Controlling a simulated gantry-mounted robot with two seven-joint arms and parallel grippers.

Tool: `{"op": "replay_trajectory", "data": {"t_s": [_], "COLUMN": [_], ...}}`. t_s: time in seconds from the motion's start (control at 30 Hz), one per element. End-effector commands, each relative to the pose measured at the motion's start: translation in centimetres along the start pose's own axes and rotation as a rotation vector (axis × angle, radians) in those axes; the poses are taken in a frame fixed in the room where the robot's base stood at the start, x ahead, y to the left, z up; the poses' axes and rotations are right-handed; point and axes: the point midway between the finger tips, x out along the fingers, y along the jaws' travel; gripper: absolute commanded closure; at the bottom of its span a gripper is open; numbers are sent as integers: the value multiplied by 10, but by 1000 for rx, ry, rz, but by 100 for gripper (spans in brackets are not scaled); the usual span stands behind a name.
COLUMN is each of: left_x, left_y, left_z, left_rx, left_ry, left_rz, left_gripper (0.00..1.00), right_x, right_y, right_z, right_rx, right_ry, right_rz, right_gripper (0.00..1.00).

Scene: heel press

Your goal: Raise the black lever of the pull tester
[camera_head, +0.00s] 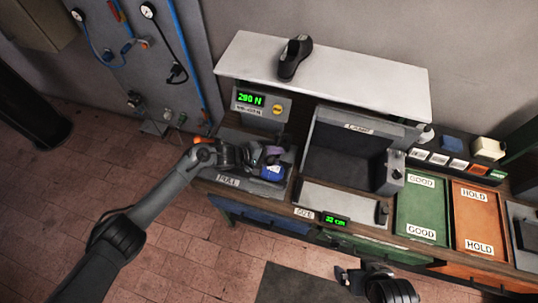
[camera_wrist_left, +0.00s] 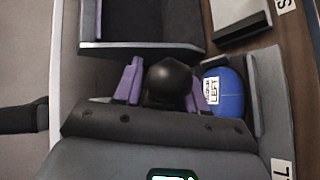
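The pull tester (camera_head: 228,180), marked PULL, stands at the left end of the bench; its display (camera_head: 250,99) reads about 290 N in green. My left gripper (camera_head: 268,155) is over it. In the left wrist view its two purple fingers (camera_wrist_left: 162,82) stand apart, one on each side of the round black knob of the lever (camera_wrist_left: 168,78). A gap shows at the left finger; contact at the right finger is unclear. A blue shoe part (camera_head: 271,172) with a LEFT label lies beside the knob, also in the wrist view (camera_wrist_left: 226,94). My right gripper (camera_head: 352,279) is at the bottom edge.
A white shelf (camera_head: 350,80) with a black shoe (camera_head: 294,58) is above. A grey open box (camera_head: 345,160) stands right of the tester. Green GOOD (camera_head: 422,208) and orange HOLD (camera_head: 476,220) trays are farther right. A size display (camera_head: 335,221) is in front.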

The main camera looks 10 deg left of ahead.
Motion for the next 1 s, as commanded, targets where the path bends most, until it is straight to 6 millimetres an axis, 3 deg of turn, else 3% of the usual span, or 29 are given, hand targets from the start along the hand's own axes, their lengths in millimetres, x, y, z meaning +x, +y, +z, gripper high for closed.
{"op": "replay_trajectory", "data": {"t_s": [0.17, 0.7, 1.0], "left_x": [-14, -95, -106], "left_y": [-1, -1, 0], "left_z": [-2, 2, 2], "left_rx": [-2, 0, 1], "left_ry": [3, -4, -5], "left_rz": [0, 0, 0], "left_gripper": [59, 59, 59], "right_x": [0, 4, 4], "right_y": [1, 2, 1], "right_z": [0, 2, 2], "right_rx": [-2, -10, -4], "right_ry": [0, -1, 0], "right_rz": [2, 8, 3], "right_gripper": [0, 0, 0]}}
